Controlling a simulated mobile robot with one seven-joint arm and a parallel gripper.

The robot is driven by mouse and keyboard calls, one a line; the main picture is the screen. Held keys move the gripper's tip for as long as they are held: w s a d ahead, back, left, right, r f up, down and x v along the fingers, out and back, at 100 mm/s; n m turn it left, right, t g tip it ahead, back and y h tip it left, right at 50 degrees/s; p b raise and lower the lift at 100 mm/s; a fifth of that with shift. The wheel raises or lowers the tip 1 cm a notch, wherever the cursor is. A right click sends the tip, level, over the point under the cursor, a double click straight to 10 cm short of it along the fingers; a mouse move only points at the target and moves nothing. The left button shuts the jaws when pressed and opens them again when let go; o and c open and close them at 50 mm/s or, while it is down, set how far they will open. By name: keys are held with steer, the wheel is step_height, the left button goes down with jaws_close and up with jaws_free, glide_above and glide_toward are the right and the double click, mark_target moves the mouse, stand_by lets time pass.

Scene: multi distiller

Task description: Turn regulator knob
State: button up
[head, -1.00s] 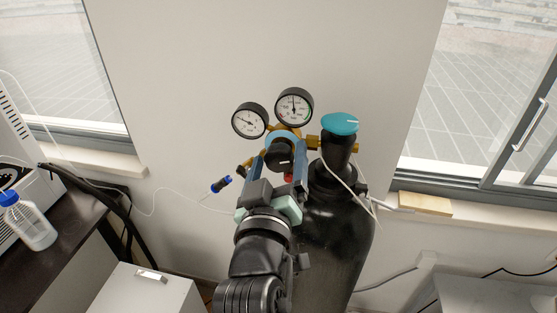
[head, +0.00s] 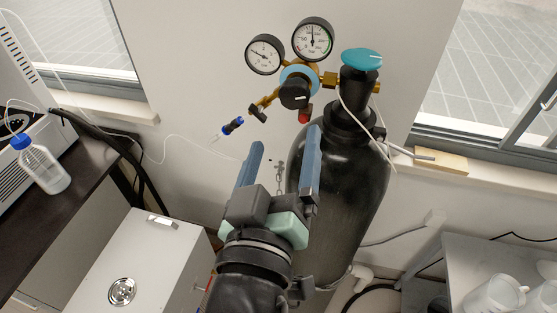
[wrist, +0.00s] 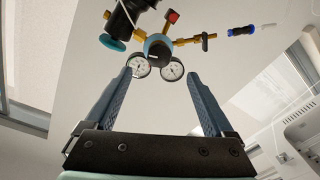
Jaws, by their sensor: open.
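The regulator knob (head: 294,94) is black with a pale mark on its face and sits on the front of the blue-ringed brass regulator body (head: 297,77). Two round gauges (head: 263,55) (head: 313,39) stand above it. A teal valve handwheel (head: 361,59) tops the black gas cylinder (head: 345,180). My gripper (head: 284,138) is open and empty, its two blue fingers apart, below the knob and clear of it.
A blue-and-black fitting (head: 232,126) on a thin tube hangs left of the regulator. A pale table (head: 470,265) stands at lower right.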

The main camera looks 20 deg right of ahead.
steer(key=shift+r+p+v, duration=0.2)
steer(key=shift+p+v, duration=0.75)
steer(key=shift+v, duration=0.05)
steer(key=shift+w, duration=0.1)
steer(key=w+a+r+t+y, duration=0.1)
steer(key=w+a+r+t, duration=0.15)
steer(key=r, duration=0.55)
steer(key=w+a+r+t+y, duration=0.1)
steer(key=a+r+t+y, duration=0.15)
steer(key=r, duration=0.45)
steer(key=s+a+r+t+y, duration=0.2)
steer(key=r+t, duration=0.1)
steer(key=r, duration=0.6)
steer(key=s+a+r+t+y, duration=0.2)
steer(key=r+t+y, duration=0.1)
steer(key=r, duration=0.6)
steer(key=shift+s+a+r, duration=0.2)
steer(key=shift+a+r, duration=0.15)
